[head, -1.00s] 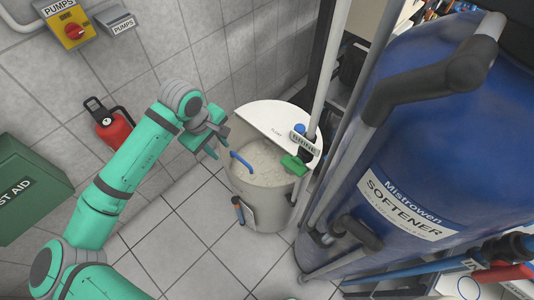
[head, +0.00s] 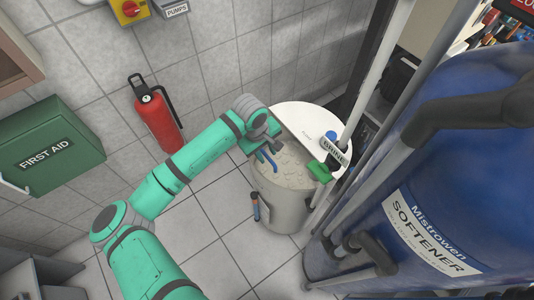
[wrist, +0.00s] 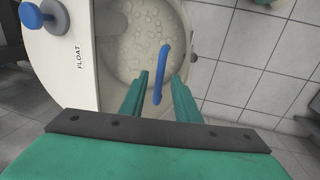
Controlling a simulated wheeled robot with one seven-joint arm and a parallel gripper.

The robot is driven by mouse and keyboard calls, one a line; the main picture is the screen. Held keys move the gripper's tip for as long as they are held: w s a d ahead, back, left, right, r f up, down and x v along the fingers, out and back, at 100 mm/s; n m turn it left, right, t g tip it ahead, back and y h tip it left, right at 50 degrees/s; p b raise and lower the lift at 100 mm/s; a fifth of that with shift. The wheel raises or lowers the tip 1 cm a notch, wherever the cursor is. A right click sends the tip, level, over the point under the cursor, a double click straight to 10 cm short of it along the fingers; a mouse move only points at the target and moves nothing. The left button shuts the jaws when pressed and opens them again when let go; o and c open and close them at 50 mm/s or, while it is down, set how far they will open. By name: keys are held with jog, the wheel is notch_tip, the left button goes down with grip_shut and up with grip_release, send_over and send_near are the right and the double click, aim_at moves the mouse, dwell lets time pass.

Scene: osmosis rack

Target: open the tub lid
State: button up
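The beige round tub (head: 278,210) stands on the floor in the head view. A white half cover (head: 298,118) spans its back. The front half shows pale lumpy contents (head: 296,168); I cannot tell whether a clear lid covers them. A blue curved handle (head: 272,160) sits near the front left rim. My gripper (head: 262,152) is over that rim. In the wrist view its two green fingers (wrist: 160,80) are open, one on each side of the blue handle (wrist: 164,60). Contact with the handle cannot be seen.
A grey pipe with a BRINE tag (head: 335,150) and green valve (head: 320,171) rises at the tub's right. The blue softener tank (head: 440,190) stands further right. A red extinguisher (head: 158,120) and green first aid box (head: 50,145) hang left. Tiled floor (head: 205,240) is clear in front.

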jog(key=shift+d+f, duration=0.1)
jog(key=shift+f, duration=0.35)
grip_shut()
jog(key=shift+w+r, duration=0.1)
